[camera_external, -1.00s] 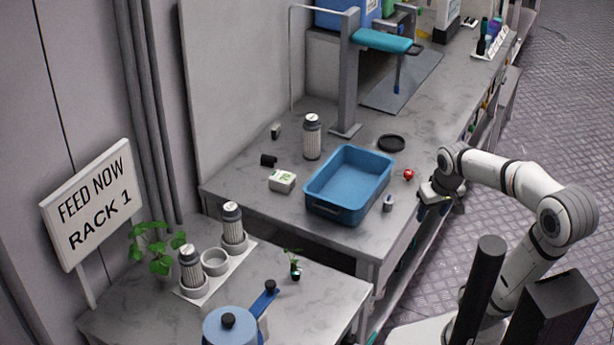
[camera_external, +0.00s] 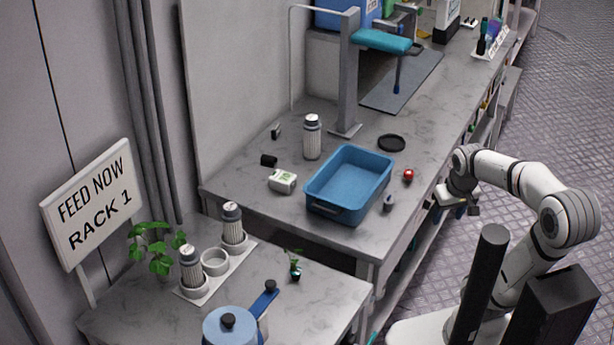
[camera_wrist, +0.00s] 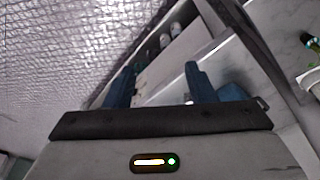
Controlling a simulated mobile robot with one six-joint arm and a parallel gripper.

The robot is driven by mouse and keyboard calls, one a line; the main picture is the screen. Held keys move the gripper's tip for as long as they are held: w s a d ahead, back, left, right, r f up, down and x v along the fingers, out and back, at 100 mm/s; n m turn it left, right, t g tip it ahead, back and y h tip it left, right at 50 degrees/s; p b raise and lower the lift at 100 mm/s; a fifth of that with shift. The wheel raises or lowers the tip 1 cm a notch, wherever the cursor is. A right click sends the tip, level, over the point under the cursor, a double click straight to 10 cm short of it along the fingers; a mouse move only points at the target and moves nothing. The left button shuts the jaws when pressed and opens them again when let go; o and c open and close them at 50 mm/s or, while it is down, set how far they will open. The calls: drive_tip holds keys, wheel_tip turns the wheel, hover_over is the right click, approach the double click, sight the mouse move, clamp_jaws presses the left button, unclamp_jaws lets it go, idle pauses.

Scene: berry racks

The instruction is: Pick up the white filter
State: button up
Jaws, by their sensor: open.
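A white ribbed filter cartridge (camera_external: 312,140) with a dark band near its top stands upright on the grey bench, behind the blue tray (camera_external: 322,208). Two similar cartridges stand upright in a white holder at the front left, one nearer (camera_external: 191,268) and one farther (camera_external: 232,226). An empty round cup (camera_external: 215,262) sits between them. My gripper (camera_external: 457,208) is beside the bench's right edge, over the aisle, well apart from the cartridges. In the wrist view my gripper (camera_wrist: 160,84) is open, its two blue-grey fingers apart with nothing between them.
A grey post with a teal arm (camera_external: 383,41) rises behind. Shelves with pale items (camera_wrist: 170,32) run below the bench.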

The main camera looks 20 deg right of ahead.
drive_tip(key=shift+o, duration=0.5)
drive_tip(key=o, duration=0.4)
drive_tip(key=w+a+r+n+p, duration=0.1)
drive_tip(key=w+r, duration=0.2)
drive_tip(key=w, duration=0.4)
drive_tip(key=w+a+r+p, duration=0.1)
drive_tip(key=w+a+r, duration=0.1)
drive_tip(key=w, duration=0.5)
drive_tip(key=n+t+y+p, duration=0.2)
drive_tip(key=n+t+p, duration=0.1)
approach(317, 127)
drive_tip(key=x, duration=0.5)
drive_tip(key=shift+s+d+f, duration=0.1)
drive_tip(key=shift+s+d, duration=0.1)
drive_tip(key=shift+s, duration=0.1)
drive_tip(key=shift+w+a+f+n+t, duration=0.15)
drive_tip(key=shift+w+f+n+t, duration=0.05)
drive_tip(key=shift+f+n+t, duration=0.1)
drive_tip(key=shift+y, duration=0.3)
drive_tip(key=shift+p+x, duration=1.1)
drive_tip(key=shift+x, duration=2.6)
